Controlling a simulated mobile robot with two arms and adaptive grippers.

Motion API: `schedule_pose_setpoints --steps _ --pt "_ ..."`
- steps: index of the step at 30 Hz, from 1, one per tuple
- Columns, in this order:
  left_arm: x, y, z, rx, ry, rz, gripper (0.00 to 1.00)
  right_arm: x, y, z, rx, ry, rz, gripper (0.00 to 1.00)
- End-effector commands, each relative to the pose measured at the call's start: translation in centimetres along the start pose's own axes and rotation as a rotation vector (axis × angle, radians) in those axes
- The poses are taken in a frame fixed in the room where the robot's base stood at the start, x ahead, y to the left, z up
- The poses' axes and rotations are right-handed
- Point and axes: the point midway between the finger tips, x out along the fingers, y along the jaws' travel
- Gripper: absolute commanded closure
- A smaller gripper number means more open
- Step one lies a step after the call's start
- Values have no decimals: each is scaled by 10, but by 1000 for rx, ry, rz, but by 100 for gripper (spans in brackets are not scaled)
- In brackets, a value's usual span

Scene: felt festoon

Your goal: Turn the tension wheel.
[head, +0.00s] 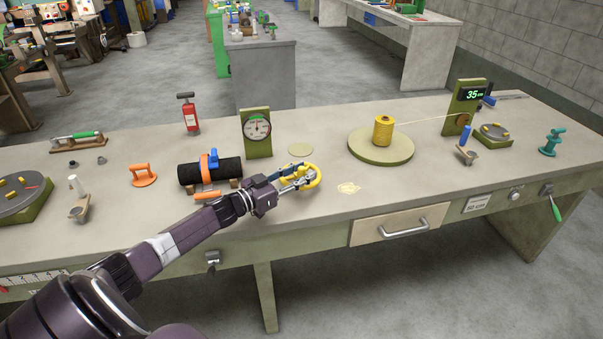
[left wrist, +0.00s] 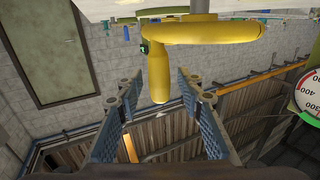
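The yellow tension wheel (head: 316,179) is on the bench in the head view, right at the end of my left gripper (head: 292,178), which partly covers it. In the left wrist view the yellow wheel (left wrist: 210,32) is at the top, with its yellow handle (left wrist: 159,75) pointing down between the fingertips. My left gripper (left wrist: 157,88) is open there, with a gap showing on each side of the handle. A round dial gauge (head: 257,129) stands behind the wheel, and its edge shows at the right of the left wrist view (left wrist: 309,94). My right gripper is out of view.
A black roll with an orange strap (head: 222,171) lies left of my gripper. A yellow spool (head: 383,130) stands on a round plate (head: 368,152), its thread running to a green post (head: 465,105). A drawer (head: 395,224) is in the bench front.

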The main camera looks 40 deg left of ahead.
Motion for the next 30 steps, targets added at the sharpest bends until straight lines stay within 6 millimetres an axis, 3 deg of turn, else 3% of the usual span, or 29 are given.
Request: schedule_pose_setpoints --steps 11,30 --pt "-10 0 1 0 -1 0 66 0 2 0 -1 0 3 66" --pt "-105 0 2 -1 -3 0 66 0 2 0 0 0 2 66"
